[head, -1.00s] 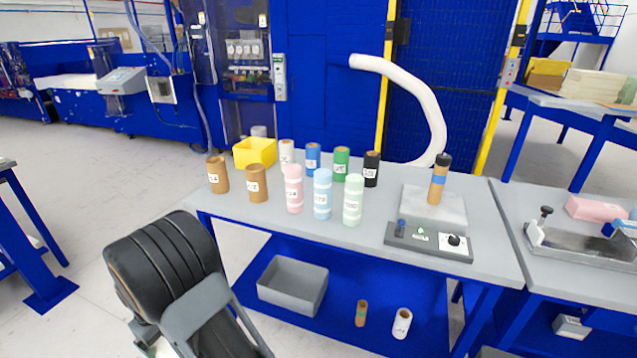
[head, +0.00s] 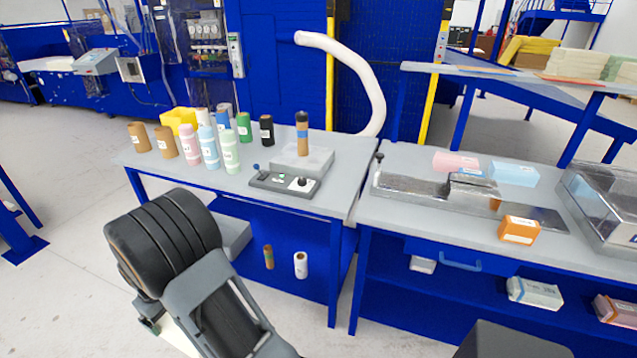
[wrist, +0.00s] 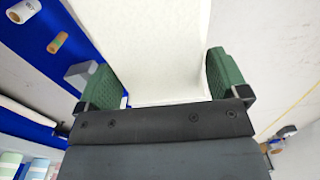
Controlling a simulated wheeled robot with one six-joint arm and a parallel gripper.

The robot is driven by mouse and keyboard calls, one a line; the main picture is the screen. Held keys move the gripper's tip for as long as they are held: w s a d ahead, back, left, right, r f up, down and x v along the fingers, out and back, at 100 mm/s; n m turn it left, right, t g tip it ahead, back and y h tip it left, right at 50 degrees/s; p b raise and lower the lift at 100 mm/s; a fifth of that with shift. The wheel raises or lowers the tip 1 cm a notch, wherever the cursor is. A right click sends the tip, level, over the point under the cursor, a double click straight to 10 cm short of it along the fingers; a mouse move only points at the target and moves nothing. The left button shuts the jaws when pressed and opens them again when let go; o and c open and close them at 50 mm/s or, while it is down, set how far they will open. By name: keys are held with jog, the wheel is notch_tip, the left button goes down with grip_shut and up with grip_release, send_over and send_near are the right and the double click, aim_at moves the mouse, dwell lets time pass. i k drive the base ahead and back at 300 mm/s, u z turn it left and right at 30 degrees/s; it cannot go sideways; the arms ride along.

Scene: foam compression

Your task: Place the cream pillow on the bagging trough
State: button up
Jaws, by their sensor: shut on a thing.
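My gripper (wrist: 163,80) shows in the wrist view with a green pad on each side. It is shut on the cream pillow (wrist: 162,45), a pale flat-faced piece between the pads that runs out of the top of the picture. The bagging trough (head: 408,184), a long shiny metal tray, lies on the right-hand table, well to the right of my arm. A dark piece stands across its right part.
Pink (head: 456,161) and blue (head: 513,173) blocks lie behind the trough, an orange block (head: 519,230) in front. A clear-lidded machine (head: 605,205) stands at the far right. The left table (head: 262,213) holds several rolls and a sealer. A dark shape (head: 512,340) sits bottom right.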

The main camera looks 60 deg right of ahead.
aim_at(409, 191)
jog(key=k, duration=0.25)
jog(key=z, duration=0.75)
